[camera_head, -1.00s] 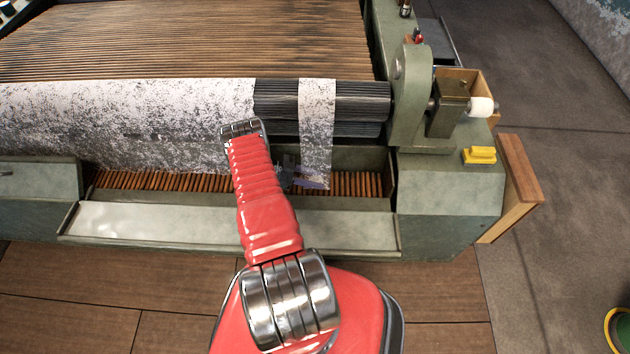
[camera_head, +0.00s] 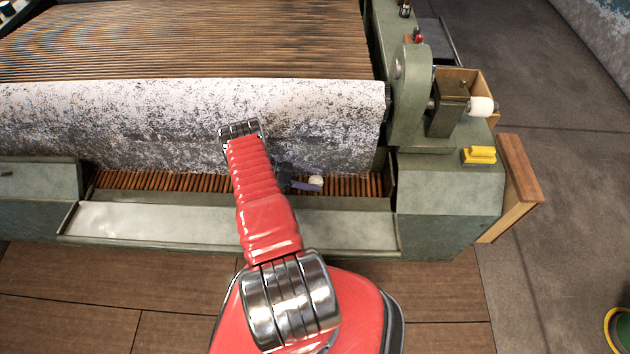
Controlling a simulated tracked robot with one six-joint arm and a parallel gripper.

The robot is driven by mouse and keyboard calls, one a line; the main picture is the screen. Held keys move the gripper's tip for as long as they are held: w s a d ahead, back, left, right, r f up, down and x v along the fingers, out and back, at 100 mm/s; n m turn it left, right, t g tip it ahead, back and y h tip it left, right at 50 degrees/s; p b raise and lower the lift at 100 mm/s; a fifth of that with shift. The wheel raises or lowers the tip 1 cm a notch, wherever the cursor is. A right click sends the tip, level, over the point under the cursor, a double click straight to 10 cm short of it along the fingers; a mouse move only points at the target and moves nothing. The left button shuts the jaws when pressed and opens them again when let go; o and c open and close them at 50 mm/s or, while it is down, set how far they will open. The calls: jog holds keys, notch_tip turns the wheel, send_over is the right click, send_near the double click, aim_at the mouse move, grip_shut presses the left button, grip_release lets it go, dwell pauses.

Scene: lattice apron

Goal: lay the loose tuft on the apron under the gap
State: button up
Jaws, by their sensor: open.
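My gripper (camera_head: 302,184) is partly hidden behind my red arm, low over the brown slatted apron (camera_head: 150,182) in the trough. One dark, purplish finger shows; it is open. A small off-white tuft (camera_head: 316,179) is right at that finger. I cannot tell whether it touches the finger or rests on the slats. A mottled white fleece sheet (camera_head: 330,110) covers the roller right across to its right end, and no gap shows in it now.
A pale metal tray (camera_head: 150,226) runs along the front of the trough. The green machine housing (camera_head: 450,190) closes off the right, with a yellow block (camera_head: 479,155) on it. A wider slatted bed (camera_head: 190,40) lies behind the roller. Brown flooring lies in front.

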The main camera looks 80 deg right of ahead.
jog(key=v, duration=1.1)
jog(key=shift+w, duration=0.15)
jog(key=shift+w+r, duration=0.1)
dwell(0.5)
